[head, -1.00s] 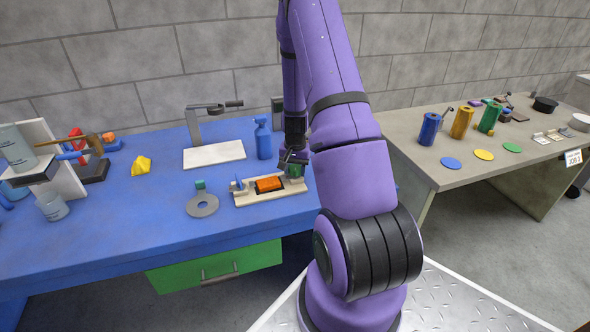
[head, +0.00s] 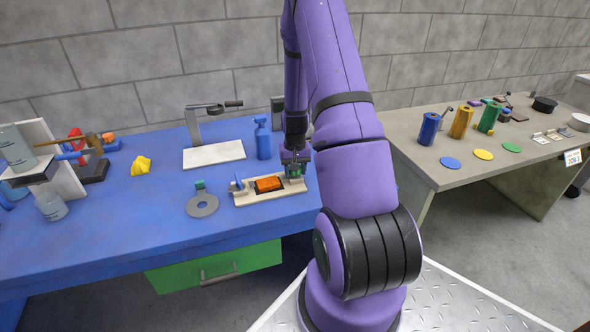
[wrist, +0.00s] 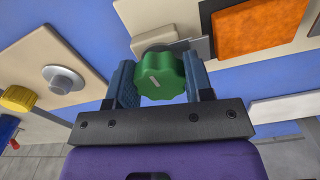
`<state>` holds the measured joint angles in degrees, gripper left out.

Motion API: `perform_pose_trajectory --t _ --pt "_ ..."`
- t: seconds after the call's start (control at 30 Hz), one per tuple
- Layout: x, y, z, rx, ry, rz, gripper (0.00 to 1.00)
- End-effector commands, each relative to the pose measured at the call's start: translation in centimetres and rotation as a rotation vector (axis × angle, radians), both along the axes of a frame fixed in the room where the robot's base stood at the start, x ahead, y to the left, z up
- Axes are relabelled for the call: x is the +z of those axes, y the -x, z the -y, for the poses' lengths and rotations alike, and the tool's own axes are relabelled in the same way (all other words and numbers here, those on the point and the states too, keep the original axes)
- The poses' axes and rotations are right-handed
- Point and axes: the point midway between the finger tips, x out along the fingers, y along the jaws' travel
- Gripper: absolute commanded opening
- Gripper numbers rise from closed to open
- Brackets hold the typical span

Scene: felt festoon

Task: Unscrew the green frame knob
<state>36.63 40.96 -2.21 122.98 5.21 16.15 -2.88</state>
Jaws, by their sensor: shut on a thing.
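The green frame knob (wrist: 162,77) is a scalloped round knob with a pale line on its face, seen large in the wrist view. My gripper (wrist: 160,84) has a blue-padded finger on each side of it and is shut on it. In the head view my gripper (head: 295,160) is at the right end of a pale wooden board (head: 272,199) on the blue table, and the knob is mostly covered there. The board also carries an orange block (head: 268,184) in a dark frame. The knob's stem is hidden in both views.
A grey ring plate with a green top piece (head: 202,205) lies left of the board. A second table (head: 480,165) at right holds coloured cylinders and discs.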

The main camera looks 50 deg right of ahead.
Motion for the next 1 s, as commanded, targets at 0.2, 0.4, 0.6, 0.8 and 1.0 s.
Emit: perform_pose_trajectory --t 0.2,0.4,0.6,0.8,1.0 --pt "0.0 -0.1 0.0 -0.001 0.001 0.002 0.61" --pt "0.0 0.0 0.0 -0.001 0.001 0.001 0.73" --pt "0.3 0.0 0.0 -0.001 0.001 0.001 0.73" --pt "2.7 0.0 0.1 -0.001 0.003 0.003 0.73" --pt "6.4 -0.1 0.0 0.0 0.003 0.003 0.73"
